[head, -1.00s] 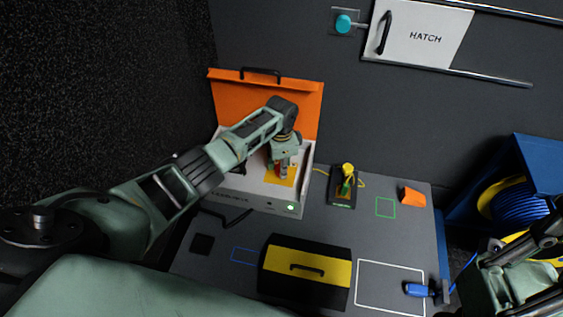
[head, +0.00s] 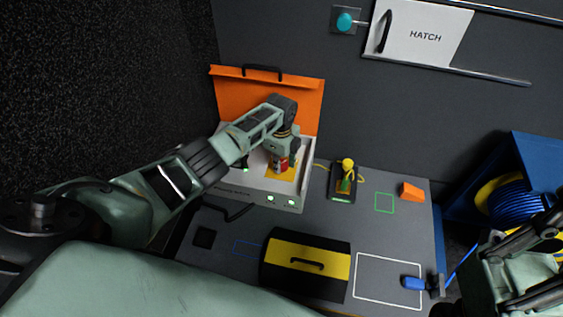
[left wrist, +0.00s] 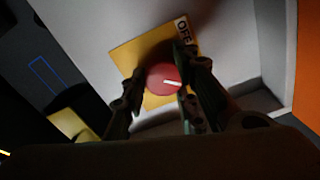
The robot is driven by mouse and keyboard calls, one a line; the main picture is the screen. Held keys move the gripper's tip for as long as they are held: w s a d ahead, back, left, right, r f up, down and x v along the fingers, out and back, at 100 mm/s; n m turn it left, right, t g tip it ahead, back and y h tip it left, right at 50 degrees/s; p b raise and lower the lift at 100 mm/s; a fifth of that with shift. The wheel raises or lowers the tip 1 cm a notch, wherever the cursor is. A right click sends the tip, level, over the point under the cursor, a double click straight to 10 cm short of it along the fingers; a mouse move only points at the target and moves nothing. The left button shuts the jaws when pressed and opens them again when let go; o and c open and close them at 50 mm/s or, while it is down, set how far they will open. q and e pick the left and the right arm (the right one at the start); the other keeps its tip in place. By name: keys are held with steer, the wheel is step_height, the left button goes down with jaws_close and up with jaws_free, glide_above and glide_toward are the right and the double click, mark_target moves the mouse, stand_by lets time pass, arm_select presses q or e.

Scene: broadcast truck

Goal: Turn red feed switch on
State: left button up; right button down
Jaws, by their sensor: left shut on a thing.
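The red switch knob (left wrist: 160,79) sits on a yellow plate (left wrist: 124,54) in the left wrist view. Its white line lies nearly level, and a label reading "OFF" (left wrist: 183,30) is at the plate's upper right. My left gripper (left wrist: 161,88) has its fingers on both sides of the knob, shut on it. In the head view my left gripper (head: 283,168) reaches down into the open white case (head: 240,192) with an orange lid (head: 265,100). Green lights (head: 270,198) glow on the case front. My right gripper (head: 525,245) is at the lower right edge, its jaws unclear.
A black and yellow toolbox (head: 305,265) stands in front of the case. A small black box with a yellow plug (head: 347,166) and an orange block (head: 411,192) are to the right. A blue cable reel (head: 515,200) stands at far right.

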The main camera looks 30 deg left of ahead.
arm_select(q)
steer(key=shift+s+d+f+m, duration=0.1)
steer(key=shift+s+f+m, duration=0.15)
steer(key=shift+s+m, duration=0.2)
steer(key=o, duration=1)
steer(key=shift+r, duration=0.1)
steer(key=shift+w, duration=0.1)
steer(key=shift+w+r, duration=0.1)
steer(key=shift+r, duration=0.25)
step_height(320, 180, up, 11)
steer(key=shift+r, duration=0.15)
